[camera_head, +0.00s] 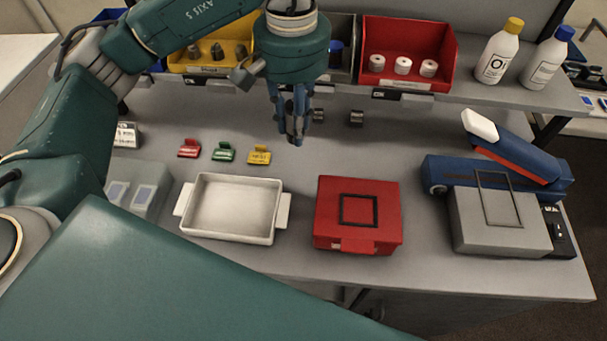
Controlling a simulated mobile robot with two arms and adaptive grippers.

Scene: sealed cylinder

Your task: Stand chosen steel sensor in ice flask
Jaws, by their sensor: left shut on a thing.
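My left gripper (296,136) hangs pointing down over the back middle of the bench. Its fingers are shut on a small dark thing, mostly hidden between them, and I cannot tell what it is. Two short dark metal cylinders stand close by on the bench, one just right of the fingers (318,114) and one farther right (356,118). I cannot tell whether either is a steel sensor. I make out no ice flask in this view. My right gripper is not in view.
A white tray (187,207), red box (330,235) and grey-blue device (497,222) line the bench front. Red (189,148), green (223,152) and yellow (259,155) holders stand behind. Yellow (190,68) and red (410,30) bins and two bottles (497,55) occupy the shelf.

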